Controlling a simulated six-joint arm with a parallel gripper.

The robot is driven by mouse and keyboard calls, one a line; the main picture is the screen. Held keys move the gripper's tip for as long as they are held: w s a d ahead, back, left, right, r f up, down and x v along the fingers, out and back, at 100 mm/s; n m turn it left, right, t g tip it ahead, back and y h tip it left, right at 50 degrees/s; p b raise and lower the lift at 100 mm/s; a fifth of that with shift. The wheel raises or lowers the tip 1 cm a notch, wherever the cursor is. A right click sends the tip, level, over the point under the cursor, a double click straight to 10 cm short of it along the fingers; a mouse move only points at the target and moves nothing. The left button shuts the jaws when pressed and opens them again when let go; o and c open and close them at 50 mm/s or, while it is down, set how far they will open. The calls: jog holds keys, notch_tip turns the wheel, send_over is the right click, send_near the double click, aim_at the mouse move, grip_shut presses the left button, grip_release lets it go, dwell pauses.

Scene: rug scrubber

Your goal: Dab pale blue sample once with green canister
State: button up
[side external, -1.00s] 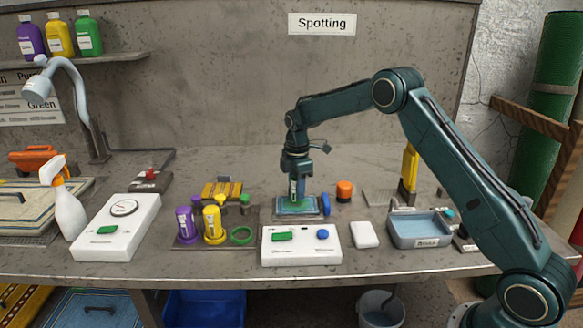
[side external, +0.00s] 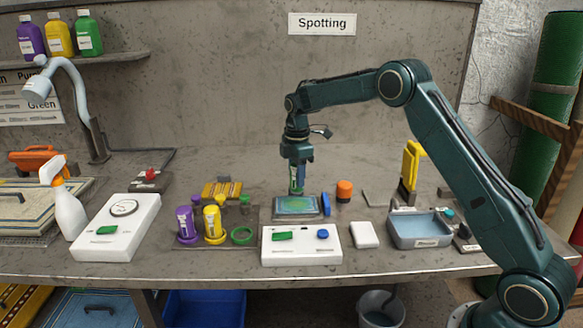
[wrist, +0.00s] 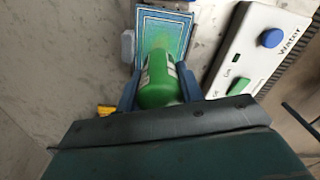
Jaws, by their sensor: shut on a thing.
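My gripper (side external: 297,190) is shut on the green canister (side external: 297,172) and holds it above the pale blue sample (side external: 296,206). In the wrist view the green canister (wrist: 160,84) sits between the two blue fingers, with the sample (wrist: 164,36) beyond it. The sample is a flat, bordered piece with a greenish area in its middle, lying on a small stand or plate. The canister's lower end appears just clear of the sample in the side view.
A white box with green and blue buttons (side external: 301,246) stands in front of the sample. A blue brush-like piece (side external: 326,204) and an orange-capped item (side external: 344,191) are to its right. Purple (side external: 186,225) and yellow (side external: 213,224) canisters stand left, beside an empty green ring (side external: 242,235).

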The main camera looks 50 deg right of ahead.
jog(key=shift+r, duration=1.3)
